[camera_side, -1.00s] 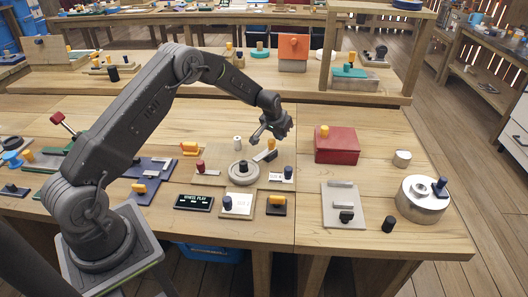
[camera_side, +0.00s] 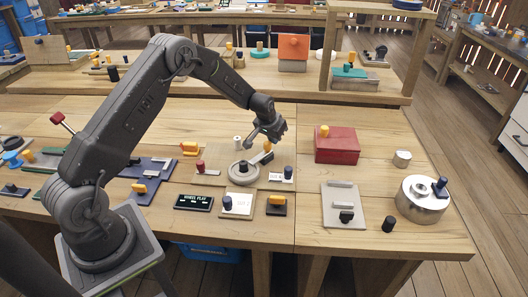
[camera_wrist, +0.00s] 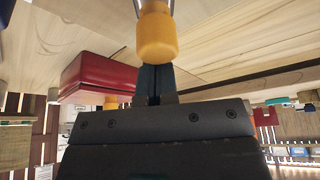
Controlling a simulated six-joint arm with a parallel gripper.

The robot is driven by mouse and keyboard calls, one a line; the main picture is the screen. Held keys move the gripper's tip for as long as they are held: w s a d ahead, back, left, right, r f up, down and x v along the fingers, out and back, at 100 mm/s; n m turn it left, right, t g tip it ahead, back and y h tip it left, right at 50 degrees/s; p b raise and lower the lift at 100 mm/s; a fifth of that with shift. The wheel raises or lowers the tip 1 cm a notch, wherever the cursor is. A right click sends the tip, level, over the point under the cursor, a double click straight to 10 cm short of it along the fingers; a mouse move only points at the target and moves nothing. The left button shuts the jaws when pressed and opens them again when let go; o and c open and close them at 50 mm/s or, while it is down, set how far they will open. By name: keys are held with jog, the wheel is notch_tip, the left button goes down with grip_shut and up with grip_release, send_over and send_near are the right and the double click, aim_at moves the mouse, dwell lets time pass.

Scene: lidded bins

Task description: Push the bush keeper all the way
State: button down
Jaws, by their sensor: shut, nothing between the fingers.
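A tan board (camera_side: 211,171) on the bench carries a grey ring (camera_side: 243,171) with a dark centre, and a yellow knob (camera_side: 267,146) on a grey piece behind it. I cannot tell for certain which part is the bush keeper. In the side view my gripper (camera_side: 249,144) is just above the back of the ring, beside the yellow knob. In the wrist view a yellow rounded knob (camera_wrist: 156,35) stands right by the shut fingertips of my gripper (camera_wrist: 154,72). I cannot tell whether they touch. My fingers hold nothing.
The same board has a red knob (camera_side: 200,166), a blue knob (camera_side: 288,172) and a white cylinder (camera_side: 237,142). A red box (camera_side: 337,146) stands to the right, also seen in the wrist view (camera_wrist: 98,76). A black sign (camera_side: 194,202) and small plates lie in front.

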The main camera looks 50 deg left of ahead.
jog(key=shift+s+d, duration=0.1)
jog(key=shift+s, duration=0.45)
jog(key=shift+w, duration=0.75)
notch_tip(320, 180, up, 7)
dwell(0.5)
